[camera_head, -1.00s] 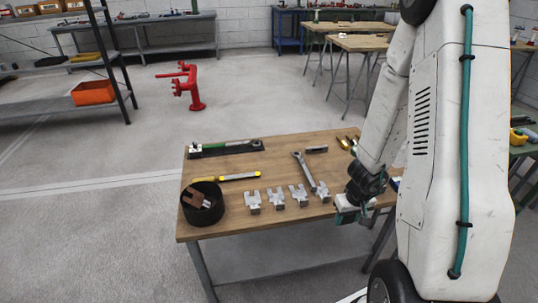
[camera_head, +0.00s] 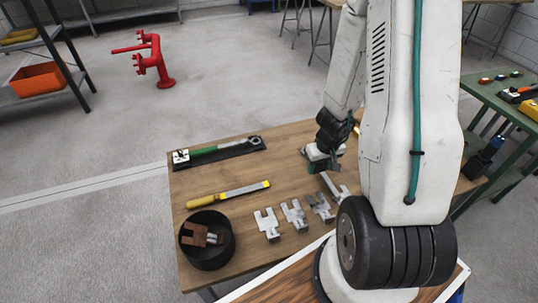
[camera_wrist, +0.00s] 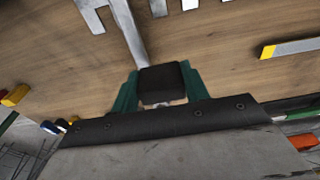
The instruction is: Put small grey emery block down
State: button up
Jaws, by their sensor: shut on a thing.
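The small grey emery block (camera_wrist: 162,84) shows as a dark block between the two green fingers in the wrist view. My gripper (camera_wrist: 160,92) is shut on it. In the head view my gripper (camera_head: 318,164) is low over the far right part of the wooden table (camera_head: 285,160), by the far end of a grey wrench (camera_head: 333,187). The block is hidden there by the gripper and arm. I cannot tell whether it touches the table top.
Several grey forked pieces (camera_head: 294,215) stand in a row nearer me. A black pot (camera_head: 207,258) holds a brown piece. A yellow-handled file (camera_head: 228,194) and a black tray (camera_head: 222,152) with a green-handled tool lie left. The wood between the tray and my gripper is clear.

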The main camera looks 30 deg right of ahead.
jog(key=shift+w, duration=0.4)
send_over(276, 163)
jog(key=s, duration=0.1)
jog(key=shift+s+d+f, duration=0.1)
jog(key=shift+s+f, duration=0.05)
jog(key=shift+f, duration=0.55)
jog(key=shift+w+a+f, duration=0.1)
jog(key=shift+w+f, duration=0.1)
jog(key=shift+f, duration=0.7)
jog(key=shift+w+a+f, duration=0.1)
jog(key=shift+w+f, duration=0.1)
jog(key=shift+f, duration=0.7)
jog(key=shift+f, duration=0.15)
jog(key=o, duration=1.3)
